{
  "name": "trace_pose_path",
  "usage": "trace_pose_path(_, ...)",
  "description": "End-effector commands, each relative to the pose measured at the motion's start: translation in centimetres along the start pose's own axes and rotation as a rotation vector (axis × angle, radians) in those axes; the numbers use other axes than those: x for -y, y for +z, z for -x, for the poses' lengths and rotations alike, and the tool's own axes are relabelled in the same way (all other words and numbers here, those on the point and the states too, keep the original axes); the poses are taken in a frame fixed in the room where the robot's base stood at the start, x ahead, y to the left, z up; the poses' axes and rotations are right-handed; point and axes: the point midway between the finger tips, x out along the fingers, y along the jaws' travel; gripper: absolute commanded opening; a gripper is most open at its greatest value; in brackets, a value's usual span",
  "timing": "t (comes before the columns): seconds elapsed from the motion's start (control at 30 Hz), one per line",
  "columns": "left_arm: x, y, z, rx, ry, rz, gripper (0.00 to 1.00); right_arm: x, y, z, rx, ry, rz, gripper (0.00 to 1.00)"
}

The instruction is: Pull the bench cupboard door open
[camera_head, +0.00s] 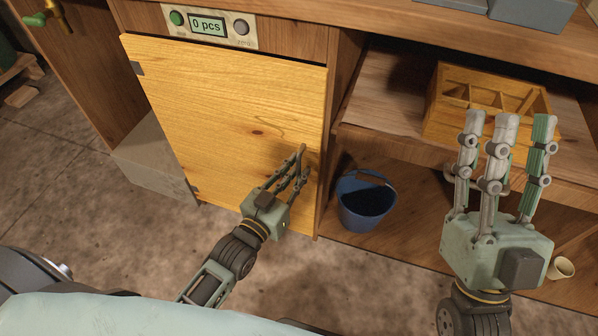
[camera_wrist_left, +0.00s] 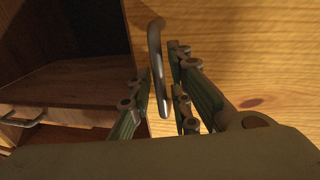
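The bench cupboard door (camera_head: 225,110) is a yellow wooden panel under the counter. It looks shut or nearly shut, with a thin dark line along its top edge. My left gripper (camera_head: 298,172) is at the door's right side, fingers pointing at the panel. In the left wrist view a curved metal handle (camera_wrist_left: 155,55) stands between its fingers, with narrow gaps visible, so the fingers look open around it. In the head view the handle is hidden behind the fingers. My right gripper (camera_head: 505,150) is raised at the right, fingers spread, open and empty.
Right of the door is an open shelf bay with a wooden divided crate (camera_head: 490,100), a blue bucket (camera_head: 367,200) and a small cup (camera_head: 561,268). A counter (camera_head: 23,310) panel reading "0 pcs" (camera_head: 208,25) sits above the door. The floor (camera_head: 130,220) before the door is clear.

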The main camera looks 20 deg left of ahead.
Motion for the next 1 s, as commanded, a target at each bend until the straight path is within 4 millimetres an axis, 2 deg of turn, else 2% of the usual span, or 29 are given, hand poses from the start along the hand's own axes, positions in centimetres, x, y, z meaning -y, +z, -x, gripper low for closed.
trace_pose_path(0.2,0.0,0.0,-1.0,-0.001,0.000,0.000,0.18,0.1,-1.5,0.2,-0.074,-0.002,-0.004,0.40)
trace_pose_path(0.47,0.0,0.0,-1.1,0.000,0.000,0.000,0.18,0.1,-1.6,0.2,-0.079,-0.002,-0.004,0.40)
trace_pose_path(0.67,0.0,0.0,-1.1,0.000,0.000,0.000,0.00,0.1,-1.6,0.2,-0.078,-0.002,-0.004,0.40)
trace_pose_path(1.0,0.0,0.0,-1.1,0.000,0.000,0.000,0.00,0.2,-1.6,0.2,-0.078,-0.002,-0.005,0.40)
